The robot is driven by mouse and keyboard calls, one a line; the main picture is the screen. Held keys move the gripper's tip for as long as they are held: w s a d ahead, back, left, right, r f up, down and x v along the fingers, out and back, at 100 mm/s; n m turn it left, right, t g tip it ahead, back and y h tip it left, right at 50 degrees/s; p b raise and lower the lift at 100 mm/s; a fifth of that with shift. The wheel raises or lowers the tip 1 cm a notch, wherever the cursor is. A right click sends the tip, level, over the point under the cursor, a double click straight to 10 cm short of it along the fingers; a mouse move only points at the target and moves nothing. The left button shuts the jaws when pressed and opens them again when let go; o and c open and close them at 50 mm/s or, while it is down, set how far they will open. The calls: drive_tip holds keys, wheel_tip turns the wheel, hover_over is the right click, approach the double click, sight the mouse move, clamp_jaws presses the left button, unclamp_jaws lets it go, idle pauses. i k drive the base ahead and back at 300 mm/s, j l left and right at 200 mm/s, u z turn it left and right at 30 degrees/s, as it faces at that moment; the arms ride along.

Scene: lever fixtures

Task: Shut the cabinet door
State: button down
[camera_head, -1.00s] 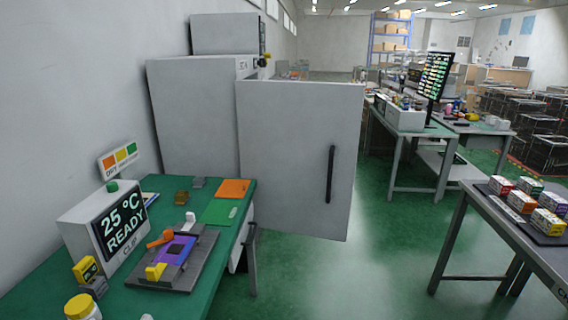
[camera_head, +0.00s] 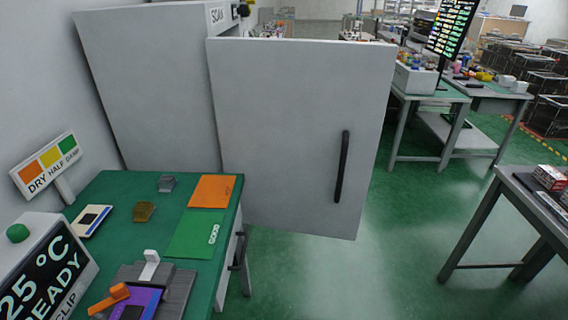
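The grey cabinet (camera_head: 145,85) stands against the left wall, with a "SCAN" label at its upper front edge. Its door (camera_head: 280,130) stands open, swung out so that its flat outer face with the handle is turned toward me. A black vertical bar handle (camera_head: 342,166) sits near the door's right edge. The cabinet's inside is hidden behind the door. My gripper is not in view.
A green-topped bench (camera_head: 110,190) stands at the left before the cabinet, with a display box (camera_head: 45,275), a clamp fixture (camera_head: 145,290) and orange and green cards. A table (camera_head: 540,215) stands at the right. Green floor (camera_head: 400,240) lies clear between them.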

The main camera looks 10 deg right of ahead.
sight(303, 120)
drive_tip(key=i, duration=0.45)
drive_tip(key=i+l, duration=0.15)
drive_tip(key=i, duration=0.3)
